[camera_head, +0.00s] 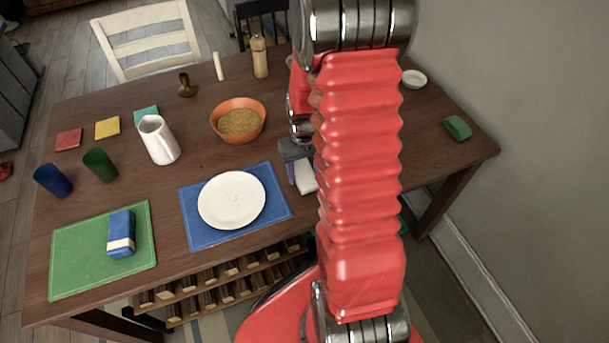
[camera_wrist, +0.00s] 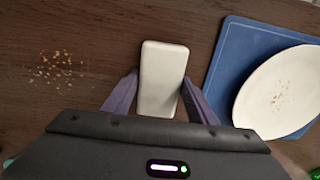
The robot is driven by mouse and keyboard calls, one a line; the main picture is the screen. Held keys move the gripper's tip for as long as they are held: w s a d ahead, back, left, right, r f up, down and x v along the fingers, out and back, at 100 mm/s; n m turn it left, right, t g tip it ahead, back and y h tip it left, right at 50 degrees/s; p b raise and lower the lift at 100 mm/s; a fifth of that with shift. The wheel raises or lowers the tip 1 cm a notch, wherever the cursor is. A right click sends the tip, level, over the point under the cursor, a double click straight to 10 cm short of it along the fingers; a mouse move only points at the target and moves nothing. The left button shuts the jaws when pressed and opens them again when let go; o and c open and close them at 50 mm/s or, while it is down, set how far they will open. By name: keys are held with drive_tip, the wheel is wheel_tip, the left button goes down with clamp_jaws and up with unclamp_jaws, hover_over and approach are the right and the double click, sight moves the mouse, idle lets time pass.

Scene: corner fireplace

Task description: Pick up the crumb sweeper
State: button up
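A small white block with rounded corners, seemingly the crumb sweeper (camera_wrist: 161,78), lies on the brown table. It also shows in the head view (camera_head: 305,177), partly hidden by my red arm. My gripper (camera_wrist: 161,85) is above it, with one grey-purple finger on each side of the block. The fingers look open, very close to its sides; a small gap shows at the right finger. In the head view my gripper (camera_head: 293,160) is mostly hidden behind my arm.
A white plate (camera_head: 231,200) with crumbs rests on a blue placemat (camera_head: 276,207), left of the block. Crumbs (camera_wrist: 58,70) lie on its other side. A green block (camera_head: 457,128) lies at right.

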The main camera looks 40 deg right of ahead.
sight(304, 172)
drive_tip(key=c, duration=0.7)
wheel_tip(304, 172, up, 10)
idle(0.6)
idle(0.3)
